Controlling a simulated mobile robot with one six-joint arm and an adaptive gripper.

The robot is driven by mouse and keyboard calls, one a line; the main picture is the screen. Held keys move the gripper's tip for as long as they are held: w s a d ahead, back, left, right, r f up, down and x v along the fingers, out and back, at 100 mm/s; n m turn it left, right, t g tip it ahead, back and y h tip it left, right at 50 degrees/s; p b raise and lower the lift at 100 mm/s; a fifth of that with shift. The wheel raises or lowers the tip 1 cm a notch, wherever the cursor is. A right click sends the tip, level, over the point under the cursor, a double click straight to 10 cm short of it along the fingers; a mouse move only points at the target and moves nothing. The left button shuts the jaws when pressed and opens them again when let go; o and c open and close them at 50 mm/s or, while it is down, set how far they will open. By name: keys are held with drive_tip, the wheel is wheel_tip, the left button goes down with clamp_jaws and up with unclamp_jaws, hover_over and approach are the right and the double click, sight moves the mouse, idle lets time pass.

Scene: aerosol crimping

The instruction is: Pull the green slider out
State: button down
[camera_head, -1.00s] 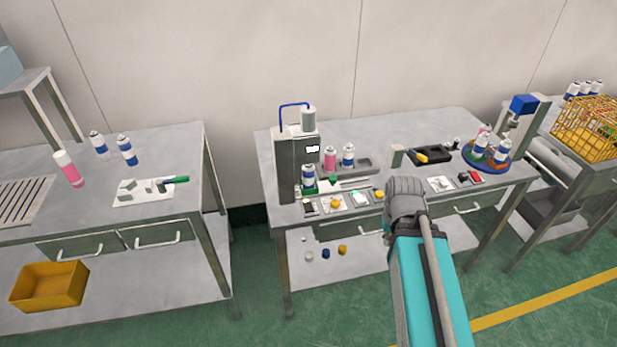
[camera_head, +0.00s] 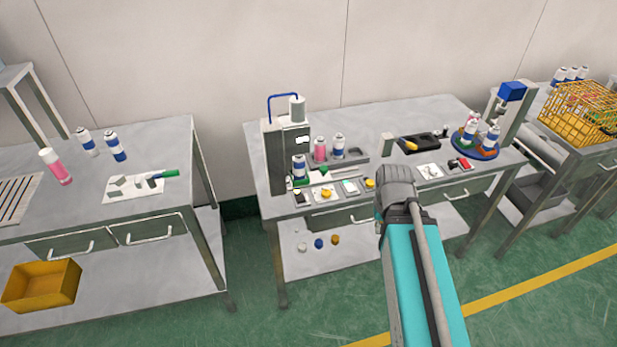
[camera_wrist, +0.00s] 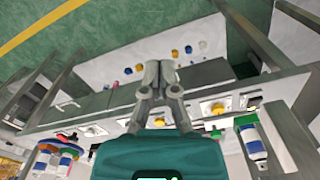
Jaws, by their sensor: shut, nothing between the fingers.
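A small green part (camera_head: 323,169) sits beside a blue-and-white can (camera_head: 299,170) at the foot of the grey machine (camera_head: 277,160) on the middle table; I take it for the green slider. In the wrist view a green part (camera_wrist: 245,120) shows right of my gripper, against the can (camera_wrist: 255,150). My gripper (camera_wrist: 159,66) is shut and empty, its fingers together in front of the middle table's edge, apart from the green part. In the head view my arm hides the fingers.
A row of small trays and parts (camera_head: 326,194) lines the front of the middle table (camera_head: 375,132). A blue round stand (camera_head: 474,151) with cans is at its right. The left table holds a green-handled tool (camera_head: 165,174). Green floor (camera_head: 250,290) is open between the tables.

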drive_tip(key=c, duration=1.1)
unclamp_jaws()
drive_tip(key=shift+w, duration=0.15)
drive_tip(key=shift+o, duration=1.2)
drive_tip(key=shift+w+a+r, duration=0.1)
drive_tip(key=shift+w, duration=0.2)
drive_tip(key=o, duration=0.6)
drive_tip(key=w, duration=0.2)
drive_tip(key=w+a+p, duration=0.1)
drive_tip(key=w+r, duration=0.1)
drive_tip(key=w, duration=0.1)
drive_tip(key=shift+w+a+r, duration=0.1)
drive_tip(key=shift+w+a, duration=0.2)
drive_tip(key=shift+w, duration=0.05)
drive_tip(key=shift+c, duration=0.2)
wheel_tip(320, 180, up, 5)
drive_tip(key=n+p, duration=0.1)
drive_tip(key=p, duration=0.4)
hover_over(324, 168)
drive_tip(key=shift+w+a, duration=0.1)
drive_tip(key=shift+f, duration=0.3)
wheel_tip(324, 168, down, 13)
drive_tip(key=b, duration=1.3)
drive_tip(key=shift+f+b, duration=0.2)
drive_tip(key=shift+b, duration=0.1)
